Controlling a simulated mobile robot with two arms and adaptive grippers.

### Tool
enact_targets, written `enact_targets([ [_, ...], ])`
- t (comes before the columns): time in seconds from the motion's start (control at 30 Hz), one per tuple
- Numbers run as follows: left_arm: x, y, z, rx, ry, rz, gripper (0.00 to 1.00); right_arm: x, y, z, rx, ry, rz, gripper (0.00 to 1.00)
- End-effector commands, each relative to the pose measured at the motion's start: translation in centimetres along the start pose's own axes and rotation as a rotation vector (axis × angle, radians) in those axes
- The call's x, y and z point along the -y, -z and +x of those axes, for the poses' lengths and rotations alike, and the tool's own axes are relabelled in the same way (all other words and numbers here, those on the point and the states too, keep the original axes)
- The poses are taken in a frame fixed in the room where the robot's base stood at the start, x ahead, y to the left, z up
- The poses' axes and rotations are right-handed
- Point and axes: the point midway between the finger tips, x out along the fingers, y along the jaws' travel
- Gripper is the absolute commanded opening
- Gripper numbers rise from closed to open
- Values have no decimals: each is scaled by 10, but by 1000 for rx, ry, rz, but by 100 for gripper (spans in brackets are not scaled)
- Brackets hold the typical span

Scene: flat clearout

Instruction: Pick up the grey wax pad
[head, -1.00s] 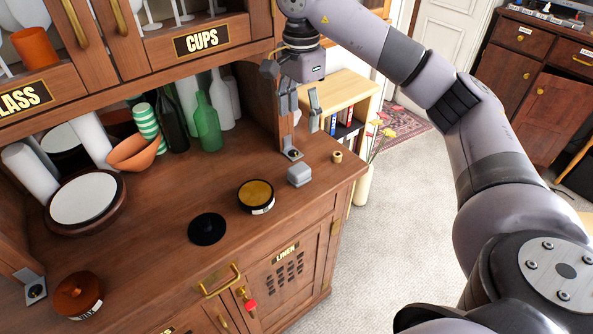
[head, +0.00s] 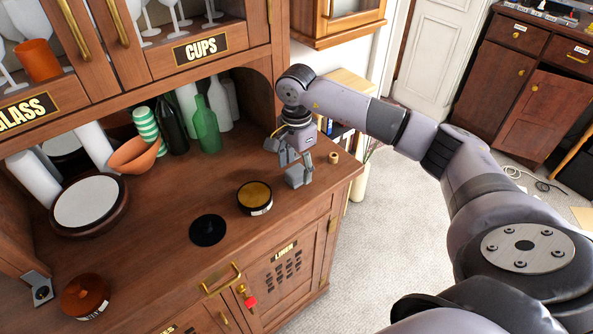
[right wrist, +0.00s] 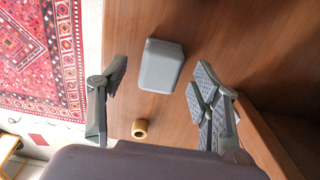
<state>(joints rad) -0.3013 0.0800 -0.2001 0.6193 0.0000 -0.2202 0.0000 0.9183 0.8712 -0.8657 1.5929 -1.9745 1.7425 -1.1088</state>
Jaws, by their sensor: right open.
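The grey wax pad (head: 297,177) is a small grey block with rounded edges on the wooden counter, near its right end. In the right wrist view the pad (right wrist: 162,65) lies between the open fingers, a little ahead of them. My right gripper (head: 294,160) points down just above the pad and partly covers it in the head view. Its fingers (right wrist: 158,78) are apart with nothing held, and I see no contact with the pad. My left gripper is not in view.
A small tan ring-shaped piece (head: 334,157) lies right of the pad, near the counter's end. A round tin (head: 255,197) and a black disc (head: 208,230) lie to the left. A green bottle (head: 207,127) and other vessels stand behind, under the cupboard.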

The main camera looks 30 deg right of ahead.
Motion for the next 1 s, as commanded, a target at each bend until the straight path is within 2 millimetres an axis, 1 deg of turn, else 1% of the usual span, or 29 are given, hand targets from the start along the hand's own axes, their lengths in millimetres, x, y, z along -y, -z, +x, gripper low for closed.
enact_targets([
  [0.03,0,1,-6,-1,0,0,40,-1,-1,6,1,-4,0,58],
  [0.1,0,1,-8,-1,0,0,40,0,0,14,1,-3,1,58],
  [0.2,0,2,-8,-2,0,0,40,0,0,20,0,0,0,58],
  [0.43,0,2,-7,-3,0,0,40,0,0,22,0,1,0,58],
  [1.0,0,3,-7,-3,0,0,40,0,0,21,0,1,0,20],
])
